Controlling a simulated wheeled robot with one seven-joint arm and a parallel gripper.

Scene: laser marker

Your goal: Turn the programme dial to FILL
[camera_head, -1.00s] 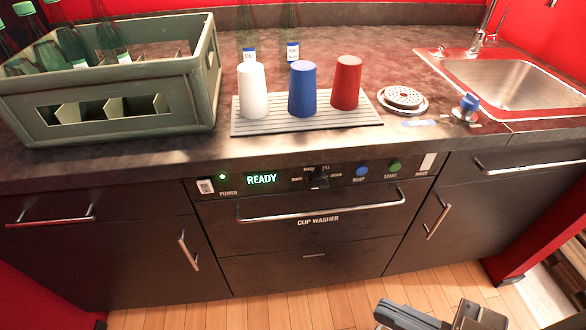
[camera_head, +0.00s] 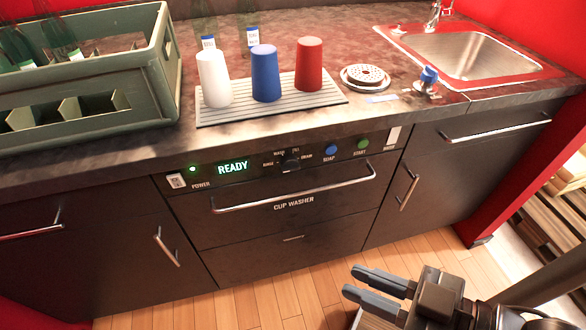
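The programme dial (camera_head: 291,165) is a small black knob on the front panel of the cup washer (camera_head: 280,220). Small white labels surround it, including WASH, RINSE and DRAIN; the FILL label at its upper right is small and blurred. I cannot tell clearly where the dial points. The green display (camera_head: 233,167) reads READY. My gripper (camera_head: 354,281) is at the lower right, well below and in front of the panel, with its two grey fingers apart and nothing between them. It does not touch the dial.
A horizontal bar handle (camera_head: 295,192) runs below the dial. A blue SOAP button (camera_head: 330,150) and green START button (camera_head: 362,145) are to its right. White, blue and red cups stand on a ribbed mat (camera_head: 325,98) above. Free floor lies before the washer.

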